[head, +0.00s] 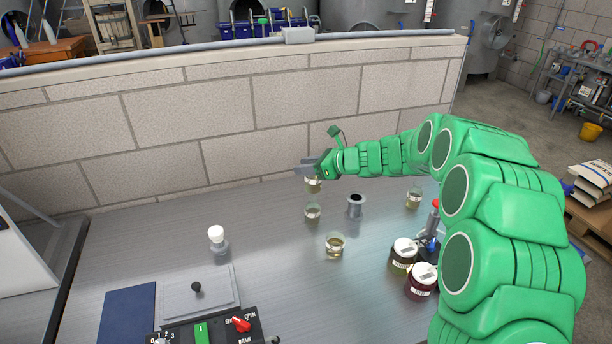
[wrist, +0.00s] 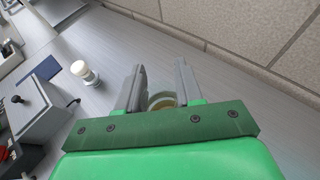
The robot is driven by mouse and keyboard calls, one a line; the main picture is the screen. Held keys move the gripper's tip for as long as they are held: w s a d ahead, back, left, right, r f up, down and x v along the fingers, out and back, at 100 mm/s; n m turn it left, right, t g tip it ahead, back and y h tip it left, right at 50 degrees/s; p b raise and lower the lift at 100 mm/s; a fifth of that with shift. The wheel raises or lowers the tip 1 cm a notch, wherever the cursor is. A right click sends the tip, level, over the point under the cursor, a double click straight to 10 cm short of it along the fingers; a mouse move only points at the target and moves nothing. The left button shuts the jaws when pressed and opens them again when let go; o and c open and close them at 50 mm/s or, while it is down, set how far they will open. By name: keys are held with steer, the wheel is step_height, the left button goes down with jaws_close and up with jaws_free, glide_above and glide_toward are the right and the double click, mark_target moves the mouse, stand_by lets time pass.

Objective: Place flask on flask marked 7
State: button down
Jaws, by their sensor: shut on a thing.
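My gripper (head: 308,168) is near the block wall at the back of the steel worktop. It is shut on a small glass flask (head: 313,186) with yellowish liquid and a pale label. In the wrist view the flask (wrist: 162,101) shows between the two grey fingers (wrist: 158,80), partly hidden by my gripper. Another flask (head: 312,213) stands just below it in the head picture; I cannot tell whether the two touch. More flasks stand at front centre (head: 335,246) and at right (head: 414,198). The label marks are too small to read, so I cannot tell which is 7.
A grey cylinder with a dark top (head: 355,206) stands right of the held flask. Two labelled jars (head: 404,254) (head: 421,281) stand near my arm. A white-capped bottle (head: 217,239) and a control panel (head: 205,328) are at left. The wall (head: 250,115) is close behind.

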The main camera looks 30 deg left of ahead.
steer(key=shift+w+a+f, duration=0.15)
steer(key=shift+f, duration=1.65)
steer(key=shift+f, duration=0.15)
steer(key=c, duration=0.7)
jaws_free()
steer(key=shift+c, duration=0.2)
steer(key=shift+d+r, duration=0.2)
steer(key=shift+r, duration=0.05)
steer(key=v, duration=1.1)
steer(key=shift+d, duration=0.35)
